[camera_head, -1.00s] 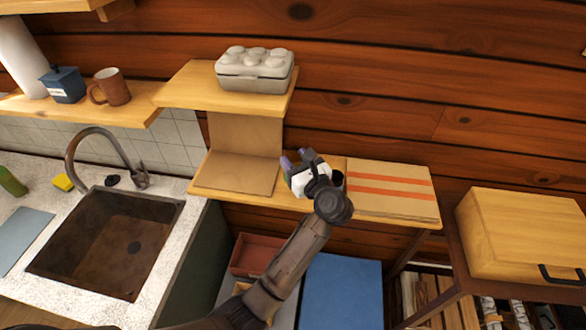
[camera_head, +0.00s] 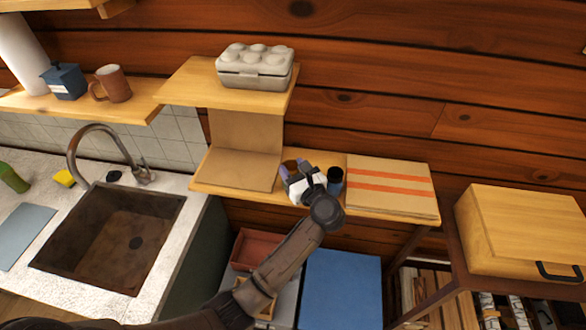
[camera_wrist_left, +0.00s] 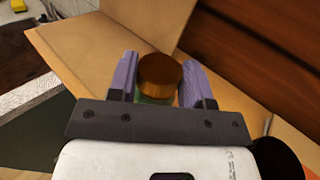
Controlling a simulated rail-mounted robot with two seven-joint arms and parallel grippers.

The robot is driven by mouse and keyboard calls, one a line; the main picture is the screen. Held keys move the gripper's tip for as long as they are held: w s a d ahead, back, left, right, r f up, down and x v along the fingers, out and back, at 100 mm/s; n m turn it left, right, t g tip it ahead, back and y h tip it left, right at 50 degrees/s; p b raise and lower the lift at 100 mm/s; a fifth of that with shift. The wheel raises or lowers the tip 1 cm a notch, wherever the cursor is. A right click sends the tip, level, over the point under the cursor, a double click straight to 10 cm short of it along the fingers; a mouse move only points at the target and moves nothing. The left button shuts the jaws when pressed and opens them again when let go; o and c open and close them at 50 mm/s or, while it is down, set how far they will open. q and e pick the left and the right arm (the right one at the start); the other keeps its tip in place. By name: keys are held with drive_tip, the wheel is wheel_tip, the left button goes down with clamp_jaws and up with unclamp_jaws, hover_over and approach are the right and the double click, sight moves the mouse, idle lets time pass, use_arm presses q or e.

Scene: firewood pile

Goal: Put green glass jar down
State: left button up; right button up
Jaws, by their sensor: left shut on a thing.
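The green glass jar shows in the left wrist view as a round brown-gold lid (camera_wrist_left: 160,76) with a sliver of green glass (camera_wrist_left: 154,100) under it. My left gripper (camera_wrist_left: 160,82) is shut on it, with a purple finger on each side. In the head view, this gripper (camera_head: 293,170) is over the narrow wooden shelf (camera_head: 262,199), between an open cardboard piece and a dark can. The jar's brown lid (camera_head: 291,165) just shows there. The jar's base is hidden, so I cannot tell whether it touches the shelf. My right gripper is not in view.
The dark can (camera_head: 335,181) stands close to the right of my left gripper. A flat cardboard box with orange stripes (camera_head: 392,187) lies farther right. The cardboard piece (camera_head: 238,170) is on the left. An egg carton (camera_head: 254,67) sits on the upper shelf.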

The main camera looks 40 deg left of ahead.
use_arm(q)
drive_tip(key=o, duration=1.1)
drive_tip(key=shift+f, duration=0.1)
